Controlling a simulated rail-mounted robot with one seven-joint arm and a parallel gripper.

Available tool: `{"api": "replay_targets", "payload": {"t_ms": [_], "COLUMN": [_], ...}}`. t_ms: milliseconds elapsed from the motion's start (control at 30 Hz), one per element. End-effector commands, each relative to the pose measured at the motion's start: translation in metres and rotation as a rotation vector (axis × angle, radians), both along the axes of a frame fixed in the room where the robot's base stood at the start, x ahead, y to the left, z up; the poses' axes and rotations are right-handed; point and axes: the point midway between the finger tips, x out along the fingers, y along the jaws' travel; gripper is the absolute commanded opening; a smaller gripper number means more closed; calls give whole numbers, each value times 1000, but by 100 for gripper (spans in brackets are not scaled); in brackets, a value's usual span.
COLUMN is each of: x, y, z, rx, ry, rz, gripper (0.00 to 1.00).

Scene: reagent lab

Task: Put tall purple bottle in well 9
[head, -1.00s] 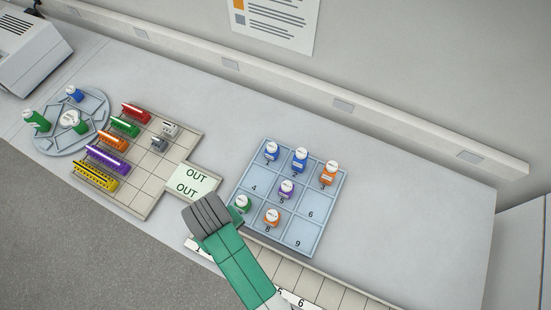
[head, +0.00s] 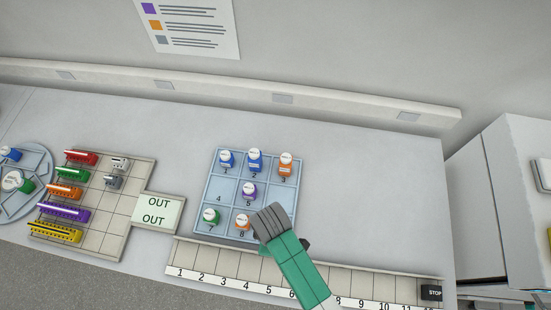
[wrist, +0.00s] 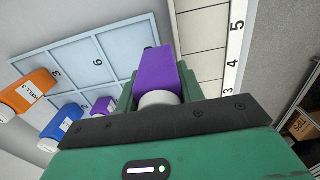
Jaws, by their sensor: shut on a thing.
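My gripper (wrist: 155,88) is shut on the tall purple bottle (wrist: 155,70), seen in the wrist view with its white cap towards the camera. In the head view the grey and green hand (head: 272,222) is over the lower right corner of the well tray (head: 221,190) and hides the held bottle. The hand covers well 9, so its inside cannot be seen there. In the wrist view the bottle's far end overlaps the tray's edge beyond well 6 (wrist: 97,62). I cannot tell whether the bottle touches the tray.
Wells 1, 2, 3, 5, 7 and 8 hold bottles, including an orange bottle (head: 242,222) in well 8 and a short purple bottle (head: 249,190) in well 5. Well 4 is empty. A numbered strip (head: 220,262) runs along the front. Coloured racks (head: 62,212) stand left.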

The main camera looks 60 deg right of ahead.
Motion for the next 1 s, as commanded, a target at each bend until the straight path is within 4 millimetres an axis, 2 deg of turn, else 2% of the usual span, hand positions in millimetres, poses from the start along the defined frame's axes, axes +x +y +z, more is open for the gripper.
{"api": "replay_targets", "payload": {"t_ms": [33,133,433,600,967,1000], "x": [6,13,20,19,19,19], "y": [-13,-31,-51,-49,-49,-49], "z": [0,-2,-7,-36,-43,-43], "rx": [0,-1,1,1,-1,0], "ry": [-1,-1,1,3,0,0], "rz": [-5,-3,-1,0,0,0], "gripper": [15,15,15,15,15,40]}}
